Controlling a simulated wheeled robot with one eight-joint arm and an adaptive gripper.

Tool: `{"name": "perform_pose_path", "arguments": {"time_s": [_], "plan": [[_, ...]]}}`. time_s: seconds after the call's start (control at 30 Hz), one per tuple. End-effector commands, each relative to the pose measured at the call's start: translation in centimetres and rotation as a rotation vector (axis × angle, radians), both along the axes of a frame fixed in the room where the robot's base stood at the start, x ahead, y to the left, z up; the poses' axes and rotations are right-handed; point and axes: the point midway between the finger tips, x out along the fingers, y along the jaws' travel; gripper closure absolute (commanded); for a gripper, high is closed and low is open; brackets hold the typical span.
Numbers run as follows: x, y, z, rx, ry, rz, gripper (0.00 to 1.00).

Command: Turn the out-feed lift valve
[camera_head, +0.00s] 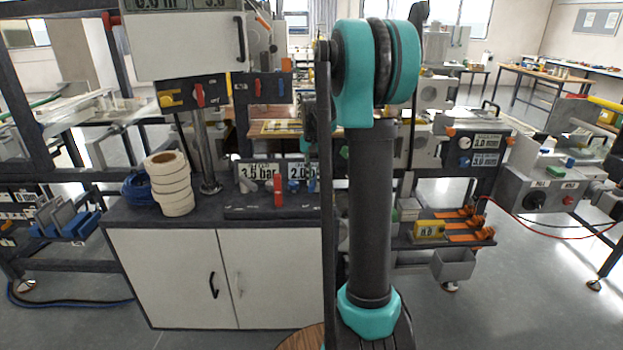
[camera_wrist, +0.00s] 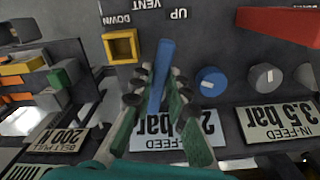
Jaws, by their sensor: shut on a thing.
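The blue valve lever (camera_wrist: 162,62) stands in the middle of the wrist view, its tip pointing up the picture toward the VENT and UP markings, which appear upside down. My gripper (camera_wrist: 158,88) has its green and grey fingers on both sides of the lever and is shut on it. The 2.0 bar display (camera_wrist: 150,143) lies behind the fingers and is partly covered.
Beside the lever are a yellow square frame (camera_wrist: 122,46), a blue knob (camera_wrist: 211,82) and a grey knob (camera_wrist: 266,76). A red handle (camera_wrist: 280,24) juts out at upper right. The in-feed display (camera_wrist: 282,122) reads 3.5 bar. White rolls (camera_head: 170,185) stand on the cabinet.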

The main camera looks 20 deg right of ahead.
Motion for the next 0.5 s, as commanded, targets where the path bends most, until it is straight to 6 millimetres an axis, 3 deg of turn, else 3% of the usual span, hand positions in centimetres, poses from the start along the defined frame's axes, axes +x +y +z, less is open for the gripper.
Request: {"name": "perform_pose_path", "arguments": {"time_s": [0.5], "plan": [[-0.5, -1.8, 0.0, 0.0, -0.001, 0.488, 1.0]]}}
